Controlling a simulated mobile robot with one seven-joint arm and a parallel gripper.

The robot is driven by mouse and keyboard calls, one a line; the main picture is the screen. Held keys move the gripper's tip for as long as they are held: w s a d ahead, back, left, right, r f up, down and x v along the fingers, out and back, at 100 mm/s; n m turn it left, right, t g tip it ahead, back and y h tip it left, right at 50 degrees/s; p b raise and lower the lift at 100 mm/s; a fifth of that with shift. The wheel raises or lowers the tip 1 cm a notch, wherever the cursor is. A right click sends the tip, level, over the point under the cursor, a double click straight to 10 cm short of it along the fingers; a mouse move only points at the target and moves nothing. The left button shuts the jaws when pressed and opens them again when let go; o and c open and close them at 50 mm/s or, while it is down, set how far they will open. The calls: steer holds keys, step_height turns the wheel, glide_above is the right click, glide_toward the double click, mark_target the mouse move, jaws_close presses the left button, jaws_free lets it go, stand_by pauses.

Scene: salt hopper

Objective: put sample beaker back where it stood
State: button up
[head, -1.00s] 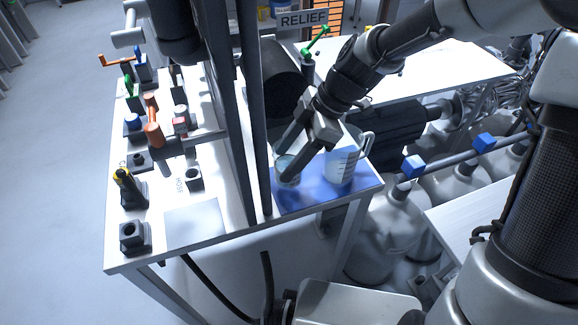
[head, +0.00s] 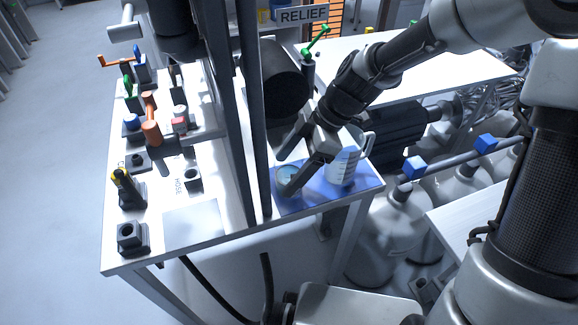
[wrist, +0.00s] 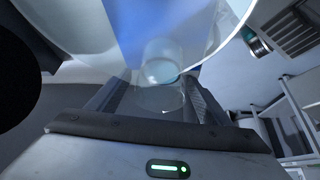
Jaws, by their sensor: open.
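The sample beaker (head: 287,178), a small clear glass with pale blue contents, stands upright on the blue mat (head: 318,195) at the table's near right corner. My gripper (head: 282,173) is open, its two fingers reaching down from the upper right around the beaker; the near finger covers part of it. In the wrist view the beaker (wrist: 160,65) shows between and beyond the spread fingers. I cannot tell whether a finger touches it.
A larger clear jug (head: 343,165) with a handle stands on the mat just right of my gripper. A dark upright post (head: 256,150) rises close on the left. A black cylinder (head: 275,80) lies behind. The mat's front strip is clear.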

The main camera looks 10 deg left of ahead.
steer(key=p+v, duration=0.2)
steer(key=v, duration=1)
steer(key=shift+r, duration=0.1)
